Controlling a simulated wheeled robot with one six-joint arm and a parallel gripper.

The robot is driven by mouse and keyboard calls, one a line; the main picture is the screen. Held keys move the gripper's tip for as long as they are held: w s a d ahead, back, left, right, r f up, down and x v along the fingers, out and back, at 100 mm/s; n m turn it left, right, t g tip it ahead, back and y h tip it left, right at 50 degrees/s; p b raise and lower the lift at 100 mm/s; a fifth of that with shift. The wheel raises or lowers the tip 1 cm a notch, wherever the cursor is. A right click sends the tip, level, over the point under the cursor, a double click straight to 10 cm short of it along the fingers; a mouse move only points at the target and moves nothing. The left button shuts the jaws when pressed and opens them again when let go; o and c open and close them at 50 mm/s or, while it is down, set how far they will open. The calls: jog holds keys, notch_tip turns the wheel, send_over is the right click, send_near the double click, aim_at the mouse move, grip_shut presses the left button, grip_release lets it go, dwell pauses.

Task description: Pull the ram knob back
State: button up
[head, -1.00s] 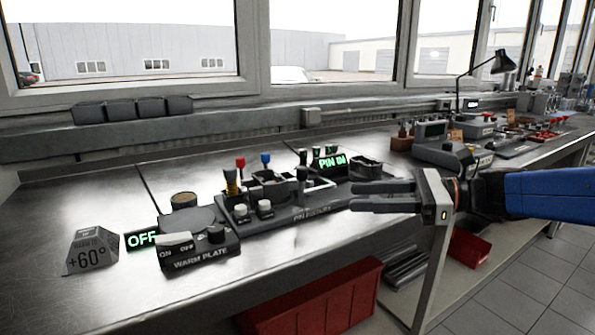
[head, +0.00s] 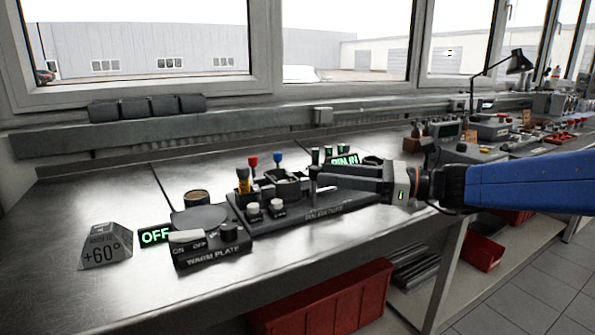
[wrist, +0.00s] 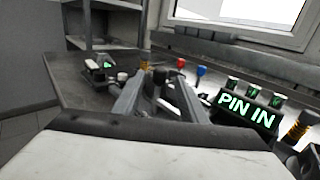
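The pin fixture (head: 325,212) stands on the steel bench, with a dark upright knob (head: 313,174) at its middle, which looks like the ram knob. My gripper (head: 318,180) reaches in from the right, its fingertips at the knob. In the wrist view the two fingers (wrist: 160,86) are spread apart, with the black knob (wrist: 160,77) between them near the tips. A gap shows beside the knob, so the gripper looks open. The fingers partly hide the right part of the fixture in the head view. A green PIN IN sign (wrist: 247,110) is lit.
Red and blue topped posts (head: 253,163) stand behind the fixture. Left of it are the warm plate (head: 212,250), its lit OFF sign (head: 155,236) and a +60° block (head: 106,246). The bench's front left is clear.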

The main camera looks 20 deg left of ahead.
jog(key=a, duration=0.8)
jog(key=shift+s+a, duration=0.25)
jog(key=shift+s, duration=0.1)
jog(key=shift+c, duration=0.6)
jog(key=shift+w, duration=0.1)
grip_shut()
